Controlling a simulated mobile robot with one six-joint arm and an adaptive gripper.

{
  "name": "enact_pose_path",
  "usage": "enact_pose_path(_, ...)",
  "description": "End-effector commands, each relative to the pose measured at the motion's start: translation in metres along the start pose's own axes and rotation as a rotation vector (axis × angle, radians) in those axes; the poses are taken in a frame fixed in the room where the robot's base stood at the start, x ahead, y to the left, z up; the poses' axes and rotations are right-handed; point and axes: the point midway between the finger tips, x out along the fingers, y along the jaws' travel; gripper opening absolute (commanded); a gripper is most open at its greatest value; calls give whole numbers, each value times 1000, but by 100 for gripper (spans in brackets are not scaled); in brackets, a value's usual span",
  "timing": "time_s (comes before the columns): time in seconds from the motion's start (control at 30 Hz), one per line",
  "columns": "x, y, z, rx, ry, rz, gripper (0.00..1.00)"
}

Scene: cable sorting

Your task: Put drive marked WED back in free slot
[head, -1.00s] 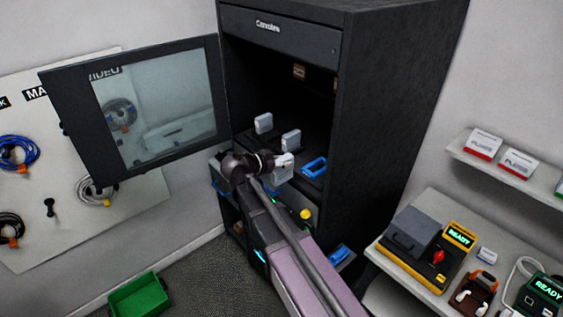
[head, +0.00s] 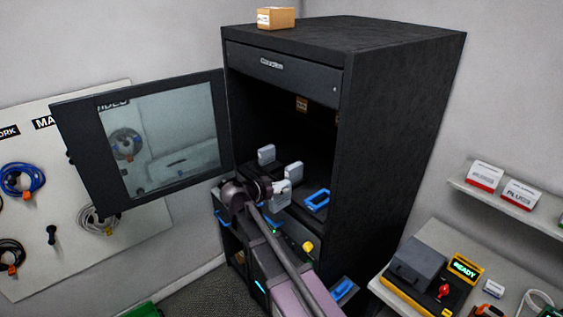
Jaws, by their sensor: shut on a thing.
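My gripper (head: 268,188) is at the open front of the black cabinet (head: 395,130). It is shut on a light grey drive (head: 283,197), which shows just right of the jaws. The marking on this drive is too small to read, so I cannot tell that it says WED. Two similar pale drives stand upright inside the cabinet, one further back (head: 266,154) and one nearer (head: 293,171), both beyond my gripper. A blue handle-like frame (head: 317,199) lies to the right of the held drive. My arm hides the area below, and no free slot can be made out.
The cabinet's glass door (head: 160,140) stands open to the left. A cardboard box (head: 276,18) sits on the cabinet top. A bench with a READY charger (head: 466,268) is at the right. A blue handle (head: 343,288) shows low in the cabinet.

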Motion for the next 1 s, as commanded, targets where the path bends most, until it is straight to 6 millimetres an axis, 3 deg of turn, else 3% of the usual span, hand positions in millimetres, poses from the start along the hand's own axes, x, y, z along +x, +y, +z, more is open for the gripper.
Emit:
enact_pose_path(0.2, -4, -55, -2, -40, 0, -98, 0)
enact_pose_path(0.33, -7, -75, -2, -57, 1, -141, 0)
enact_pose_path(1.0, -8, -80, -2, -64, 2, -156, 0)
